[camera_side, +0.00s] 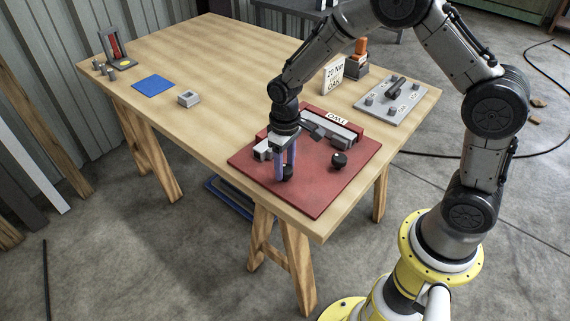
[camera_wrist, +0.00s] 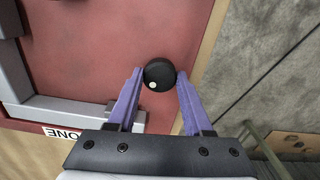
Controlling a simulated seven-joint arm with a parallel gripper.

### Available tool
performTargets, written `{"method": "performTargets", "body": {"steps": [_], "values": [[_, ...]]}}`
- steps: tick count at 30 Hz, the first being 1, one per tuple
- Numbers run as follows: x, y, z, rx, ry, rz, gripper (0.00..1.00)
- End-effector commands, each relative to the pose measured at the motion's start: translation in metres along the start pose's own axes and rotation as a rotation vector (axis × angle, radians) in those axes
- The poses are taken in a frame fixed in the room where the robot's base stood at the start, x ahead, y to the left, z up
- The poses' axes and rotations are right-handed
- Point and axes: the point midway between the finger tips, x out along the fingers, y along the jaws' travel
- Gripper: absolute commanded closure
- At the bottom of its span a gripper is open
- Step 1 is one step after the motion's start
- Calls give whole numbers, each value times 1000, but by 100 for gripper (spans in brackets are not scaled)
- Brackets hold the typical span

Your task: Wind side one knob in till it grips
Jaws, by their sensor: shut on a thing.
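My gripper (camera_side: 286,172) points down over the red board (camera_side: 320,190) with its two purple fingers around a black knob (camera_side: 288,171). In the wrist view the round black knob (camera_wrist: 159,74) sits between the fingertips, which press on both its sides. A pale dot shows near its lower left edge. The knob's stem and what lies under it are hidden. A second black knob (camera_side: 339,159) stands on the red board, to the right of my gripper. A label reading ONE (camera_wrist: 63,132) shows at the lower left of the wrist view.
Grey bars (camera_side: 337,132) with a label (camera_side: 337,117) lie along the back of the red board. A grey plate with knobs (camera_side: 390,101) and a white sign (camera_side: 333,76) stand beyond. A blue mat (camera_side: 153,86) and small grey block (camera_side: 188,98) lie left, with clear tabletop between.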

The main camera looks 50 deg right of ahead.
Motion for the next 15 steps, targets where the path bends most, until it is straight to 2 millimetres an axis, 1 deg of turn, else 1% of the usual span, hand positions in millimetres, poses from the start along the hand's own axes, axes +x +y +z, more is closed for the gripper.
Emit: {"method": "performTargets", "body": {"steps": [4,12,13,15], "values": [[0,0,0,56,0,0,100],[0,0,0,60,0,0,100],[0,0,0,59,0,0,44],[0,0,0,59,0,0,31]]}}
